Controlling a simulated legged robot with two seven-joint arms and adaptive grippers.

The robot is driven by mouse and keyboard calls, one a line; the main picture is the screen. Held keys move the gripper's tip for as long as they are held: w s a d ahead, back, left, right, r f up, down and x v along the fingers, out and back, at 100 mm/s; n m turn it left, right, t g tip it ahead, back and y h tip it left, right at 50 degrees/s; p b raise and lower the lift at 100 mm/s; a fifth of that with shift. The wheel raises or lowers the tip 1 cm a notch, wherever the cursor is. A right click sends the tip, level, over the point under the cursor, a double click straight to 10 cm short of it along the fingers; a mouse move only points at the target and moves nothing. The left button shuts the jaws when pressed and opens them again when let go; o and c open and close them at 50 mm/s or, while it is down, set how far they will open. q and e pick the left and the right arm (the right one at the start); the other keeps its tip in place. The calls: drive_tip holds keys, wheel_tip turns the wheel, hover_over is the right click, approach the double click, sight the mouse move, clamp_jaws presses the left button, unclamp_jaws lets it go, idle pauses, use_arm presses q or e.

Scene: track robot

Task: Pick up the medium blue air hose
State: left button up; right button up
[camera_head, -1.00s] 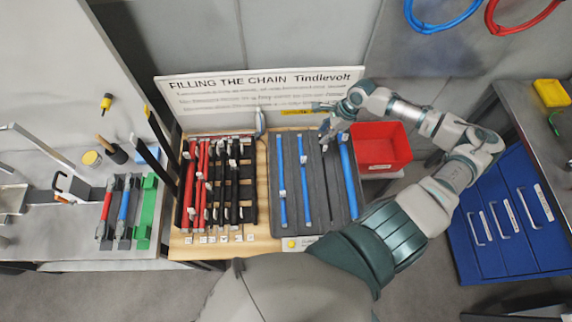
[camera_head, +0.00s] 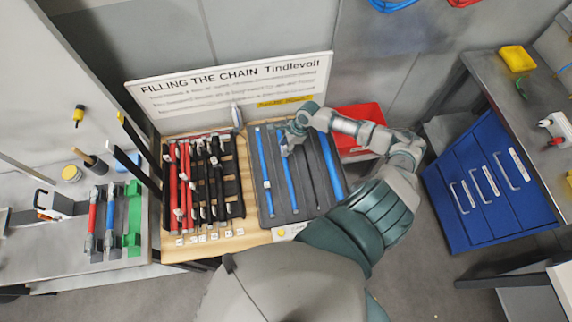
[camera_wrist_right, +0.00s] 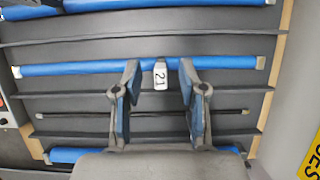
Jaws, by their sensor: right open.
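Several hoses lie side by side on a dark grooved tray (camera_head: 270,215). The blue hose in the middle (camera_head: 291,190) lies between a thinner-looking blue hose (camera_head: 265,165) on its left and a thin black hose (camera_head: 309,180) on its right. A thick blue hose (camera_head: 331,165) lies farthest right. My right gripper (camera_head: 287,150) is open over the middle blue hose. In the right wrist view, its fingers (camera_wrist_right: 160,78) stand on either side of that hose's white tag marked 21 (camera_wrist_right: 161,78). Contact cannot be told. My left gripper is out of view.
A rack of red and black hoses (camera_head: 238,208) sits left of the tray. A sign board (camera_head: 235,85) stands behind. A red bin (camera_head: 350,117) is behind right, and blue drawers (camera_head: 490,190) stand farther right.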

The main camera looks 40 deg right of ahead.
drive_tip(key=shift+w+a+f, duration=0.15)
drive_tip(key=shift+w+f, duration=0.05)
drive_tip(key=shift+f, duration=0.35)
drive_tip(key=shift+s, duration=0.1)
clamp_jaws()
drive_tip(key=shift+r, duration=0.1)
